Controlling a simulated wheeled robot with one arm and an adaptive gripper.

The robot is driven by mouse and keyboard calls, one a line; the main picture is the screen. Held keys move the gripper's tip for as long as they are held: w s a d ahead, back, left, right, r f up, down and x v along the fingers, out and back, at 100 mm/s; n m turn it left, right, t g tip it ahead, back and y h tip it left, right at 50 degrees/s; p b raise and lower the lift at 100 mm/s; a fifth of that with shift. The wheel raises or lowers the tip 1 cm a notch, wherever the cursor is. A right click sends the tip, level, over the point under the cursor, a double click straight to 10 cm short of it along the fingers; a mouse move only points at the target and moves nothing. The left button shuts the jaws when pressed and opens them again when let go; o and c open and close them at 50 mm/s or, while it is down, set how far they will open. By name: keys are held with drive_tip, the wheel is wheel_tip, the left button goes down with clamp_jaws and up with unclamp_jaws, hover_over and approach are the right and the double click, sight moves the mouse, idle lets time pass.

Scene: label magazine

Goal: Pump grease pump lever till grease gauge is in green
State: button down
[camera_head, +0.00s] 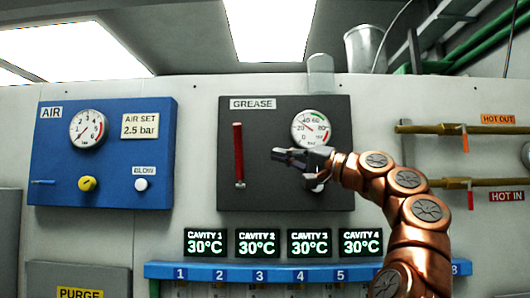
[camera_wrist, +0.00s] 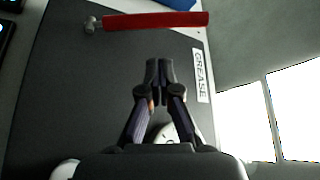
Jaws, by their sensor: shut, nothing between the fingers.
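The red grease pump lever (camera_head: 239,154) stands upright on the left part of the dark grease panel (camera_head: 270,195). The grease gauge (camera_head: 318,129) is at the panel's upper right; its needle is too small to read surely. My gripper (camera_head: 278,153) is in front of the panel, to the right of the lever and apart from it, below and left of the gauge. In the wrist view the lever (camera_wrist: 155,20) lies across the top, beyond the shut, empty fingertips of my gripper (camera_wrist: 159,65). The gauge (camera_wrist: 168,134) is mostly hidden behind the gripper there.
A blue air panel (camera_head: 103,185) with a gauge, a yellow knob and a white button is on the left. Brass pipes with orange and red handles (camera_head: 465,140) are on the right. Cavity displays (camera_head: 257,243) and a blue numbered rail (camera_head: 225,272) lie below.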

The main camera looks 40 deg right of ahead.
sight(239, 152)
drive_tip(key=shift+p+x, duration=1.6)
drive_tip(key=shift+x, duration=3.25)
drive_tip(key=shift+d, duration=0.2)
drive_tip(key=shift+s+a+f+n+b, duration=0.2)
drive_tip(key=shift+a+n+b, duration=0.15)
drive_tip(key=shift+b, duration=0.2)
